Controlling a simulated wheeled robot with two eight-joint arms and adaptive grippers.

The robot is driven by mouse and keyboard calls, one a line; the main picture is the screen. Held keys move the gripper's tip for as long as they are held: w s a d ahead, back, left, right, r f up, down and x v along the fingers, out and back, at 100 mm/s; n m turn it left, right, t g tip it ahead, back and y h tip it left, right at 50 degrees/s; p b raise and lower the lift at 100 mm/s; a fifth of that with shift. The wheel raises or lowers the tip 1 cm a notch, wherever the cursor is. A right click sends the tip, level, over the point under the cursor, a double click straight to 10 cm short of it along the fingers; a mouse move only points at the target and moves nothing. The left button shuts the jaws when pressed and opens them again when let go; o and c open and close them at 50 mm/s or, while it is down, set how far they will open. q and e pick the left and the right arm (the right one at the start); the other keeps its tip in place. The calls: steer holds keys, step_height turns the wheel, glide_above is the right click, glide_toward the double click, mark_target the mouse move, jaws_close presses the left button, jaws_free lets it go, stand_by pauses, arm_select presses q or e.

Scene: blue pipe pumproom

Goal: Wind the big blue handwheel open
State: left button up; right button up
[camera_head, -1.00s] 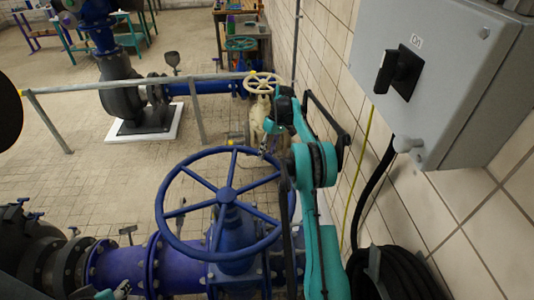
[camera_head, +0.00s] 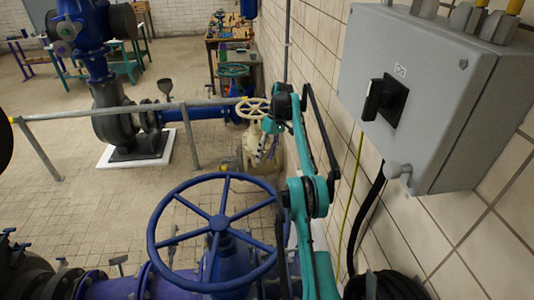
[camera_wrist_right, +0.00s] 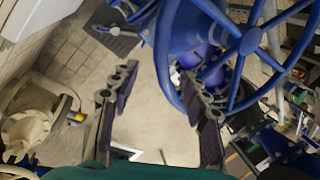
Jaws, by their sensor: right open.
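The big blue handwheel (camera_head: 219,222) lies roughly level in the lower middle of the head view, on a blue valve body. Its round rim and spokes also show at the upper right of the right wrist view (camera_wrist_right: 250,41). My right gripper (camera_head: 266,148) is beyond the wheel's far right rim in the head view, its fingers small and partly hidden. In the right wrist view my right gripper (camera_wrist_right: 157,82) is open and empty, fingers apart. The finger on the right overlaps the near part of the blue rim; I cannot tell whether they touch. My left gripper is not in view.
A cream handwheel (camera_head: 252,108) on a cream valve stands just beyond my right gripper. A grey switch box (camera_head: 430,90) hangs on the tiled right wall, close to my right arm. A grey rail (camera_head: 90,113) crosses behind the wheel. Tiled floor lies open at left.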

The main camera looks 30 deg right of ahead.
steer(key=shift+s+d+r, duration=0.15)
steer(key=shift+s+r, duration=0.05)
steer(key=shift+r, duration=0.5)
